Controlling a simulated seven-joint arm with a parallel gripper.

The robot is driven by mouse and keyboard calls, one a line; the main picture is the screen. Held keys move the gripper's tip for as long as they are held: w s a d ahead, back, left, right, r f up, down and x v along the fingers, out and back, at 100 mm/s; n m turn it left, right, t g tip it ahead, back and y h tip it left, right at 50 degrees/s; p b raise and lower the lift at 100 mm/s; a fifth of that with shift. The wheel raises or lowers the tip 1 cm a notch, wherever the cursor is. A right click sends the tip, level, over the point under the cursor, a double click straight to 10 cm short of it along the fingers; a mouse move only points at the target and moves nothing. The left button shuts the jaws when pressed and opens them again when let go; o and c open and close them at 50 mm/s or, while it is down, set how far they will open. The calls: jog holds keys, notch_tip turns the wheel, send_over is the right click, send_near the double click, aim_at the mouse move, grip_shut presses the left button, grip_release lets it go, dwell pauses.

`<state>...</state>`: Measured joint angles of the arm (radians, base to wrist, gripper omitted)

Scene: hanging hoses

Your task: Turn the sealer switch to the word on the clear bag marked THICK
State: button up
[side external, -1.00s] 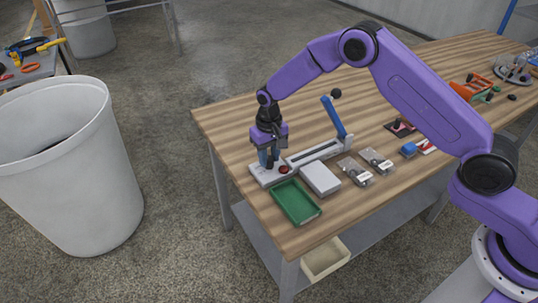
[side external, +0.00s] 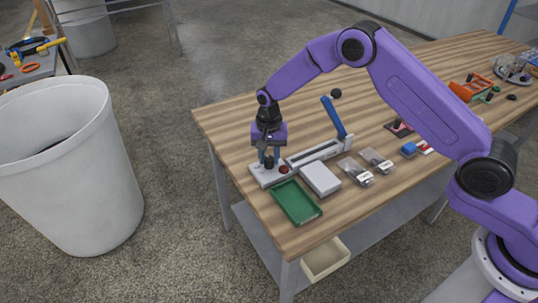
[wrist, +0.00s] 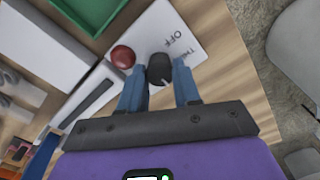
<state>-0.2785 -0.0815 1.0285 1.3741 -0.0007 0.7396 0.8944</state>
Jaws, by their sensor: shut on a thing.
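The sealer (side external: 318,151) lies on the bench with its blue lever raised. Its white switch panel (wrist: 200,30) shows the word OFF and a partly hidden word starting "THI". The black switch knob (wrist: 159,68) stands on the panel between my blue fingers. My gripper (wrist: 160,82) points down and is shut on the knob; it also shows in the side view (side external: 269,159). A light mark shows on the knob, but I cannot tell which word it points at. Two clear bags (side external: 354,171) (side external: 377,161) lie right of the sealer; their labels are too small to read.
A red button (wrist: 122,56) sits beside the knob. A green tray (side external: 296,203) and a grey box (side external: 320,178) are close in front of the sealer. A large bin (side external: 70,170) stands off the bench's left end.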

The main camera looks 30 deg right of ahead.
aim_at(269, 158)
dwell(0.3)
jog(key=o, duration=1)
jog(key=shift+o, duration=0.2)
notch_tip(269, 158, up, 18)
jog(key=shift+f, duration=0.25)
jog(key=s+d+r+n, duration=0.2)
jog(key=s+n, duration=0.3)
jog(key=s, duration=0.5)
jog(key=s+d+r+n, duration=0.1)
jog(key=s+d+n, duration=0.25)
jog(key=s, duration=0.55)
jog(key=s+d+r+n, duration=0.15)
jog(key=s+n, duration=0.35)
jog(key=s, duration=0.5)
jog(key=s+d+f+n, duration=0.1)
jog(key=s+d+n, duration=0.4)
jog(key=s, duration=0.6)
jog(key=d, duration=0.2)
jog(key=shift+d+f, duration=0.35)
jog(key=shift+f, duration=0.05)
